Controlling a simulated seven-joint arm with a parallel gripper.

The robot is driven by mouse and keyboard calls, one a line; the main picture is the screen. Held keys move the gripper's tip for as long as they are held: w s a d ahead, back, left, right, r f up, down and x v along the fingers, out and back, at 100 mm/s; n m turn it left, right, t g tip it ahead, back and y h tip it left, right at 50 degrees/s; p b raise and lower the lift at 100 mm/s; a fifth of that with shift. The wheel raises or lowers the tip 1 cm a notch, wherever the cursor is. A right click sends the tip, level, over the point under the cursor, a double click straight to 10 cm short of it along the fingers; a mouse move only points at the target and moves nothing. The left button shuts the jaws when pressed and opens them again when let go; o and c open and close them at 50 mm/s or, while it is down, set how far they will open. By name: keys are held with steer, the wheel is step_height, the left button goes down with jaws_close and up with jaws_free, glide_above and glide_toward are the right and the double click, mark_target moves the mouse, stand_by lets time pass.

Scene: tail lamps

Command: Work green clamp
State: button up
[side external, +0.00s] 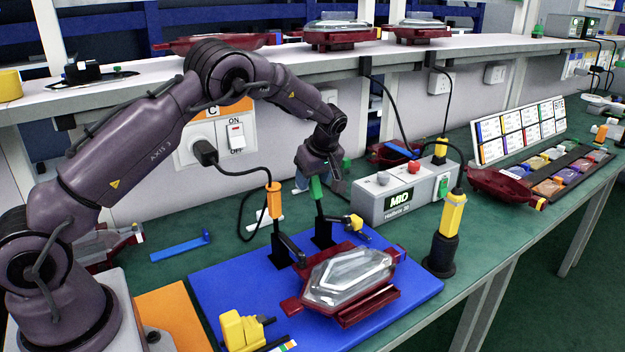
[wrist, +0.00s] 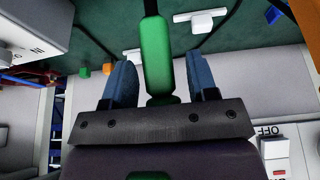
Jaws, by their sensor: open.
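The green clamp (side external: 317,188) has an upright green handle above a black base at the back of the blue board (side external: 225,275). Its green handle (wrist: 157,60) also shows in the wrist view. My gripper (wrist: 159,72) is open, with one blue finger on each side of the handle. Gaps show between the handle and both fingers. In the side view my gripper (side external: 319,182) is at the handle's height and partly hides it. A tail lamp (side external: 348,275) with a clear lens and dark red housing lies on the board, in front of the clamp.
An orange-handled clamp (side external: 274,201) stands close to the left of the green one. A grey control box (side external: 402,190) is to the right. A yellow-and-black tool (side external: 447,230) stands right of the board. A yellow block (side external: 242,330) is at the front left.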

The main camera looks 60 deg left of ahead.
mark_target(317, 184)
steer(key=shift+a+f, duration=0.2)
steer(key=shift+f, duration=0.2)
steer(key=shift+c, duration=0.2)
jaws_close()
steer(key=shift+d+r+y, duration=0.1)
steer(key=shift+d+y, duration=0.55)
steer(key=shift+y, duration=0.15)
steer(key=shift+d+r+y, duration=0.25)
steer(key=shift+d+y, duration=0.75)
steer(key=shift+y, duration=0.5)
steer(key=shift+o, duration=0.2)
jaws_free()
steer(key=shift+r, duration=0.1)
steer(key=v, duration=1.3)
